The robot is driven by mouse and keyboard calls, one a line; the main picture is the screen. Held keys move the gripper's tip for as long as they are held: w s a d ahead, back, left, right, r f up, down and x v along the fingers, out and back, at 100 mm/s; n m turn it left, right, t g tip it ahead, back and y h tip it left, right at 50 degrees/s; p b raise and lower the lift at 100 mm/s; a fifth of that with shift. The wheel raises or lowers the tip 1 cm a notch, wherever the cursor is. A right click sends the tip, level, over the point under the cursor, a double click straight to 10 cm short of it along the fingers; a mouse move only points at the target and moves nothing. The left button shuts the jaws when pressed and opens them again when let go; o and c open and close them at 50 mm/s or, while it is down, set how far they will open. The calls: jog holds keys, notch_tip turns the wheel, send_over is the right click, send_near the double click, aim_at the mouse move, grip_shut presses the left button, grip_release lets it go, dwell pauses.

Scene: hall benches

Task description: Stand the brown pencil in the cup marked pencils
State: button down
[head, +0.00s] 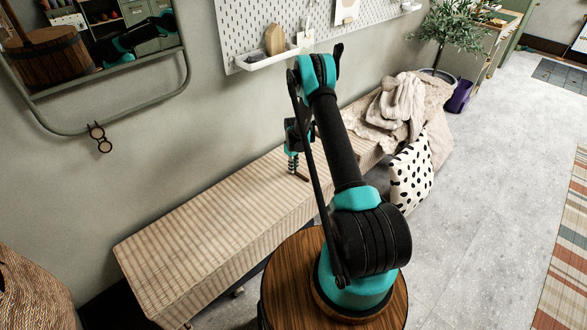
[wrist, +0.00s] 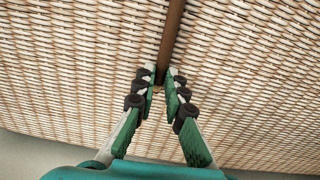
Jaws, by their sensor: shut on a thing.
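My gripper (head: 294,168) hangs over the wicker bench in the head view, on the far side of my arm. In the wrist view its green fingers (wrist: 161,84) are closed around the brown pencil (wrist: 171,38). The pencil is a thin brown stick that runs from between the fingertips to the top edge of the picture, above the woven bench top. In the head view a thin brown piece (head: 300,177) shows just below the gripper, small and hard to make out. I cannot make out a cup marked pencils in either view.
The bench (head: 215,225) runs along the wall; its left part is bare. A crumpled blanket (head: 395,105) and a spotted cushion (head: 411,172) lie to the right. A pegboard (head: 260,25) with a white tray (head: 268,62) hangs above. A mirror (head: 188,75) hangs at the left.

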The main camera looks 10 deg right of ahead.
jog(key=shift+r, duration=3.85)
jog(key=shift+r, duration=0.15)
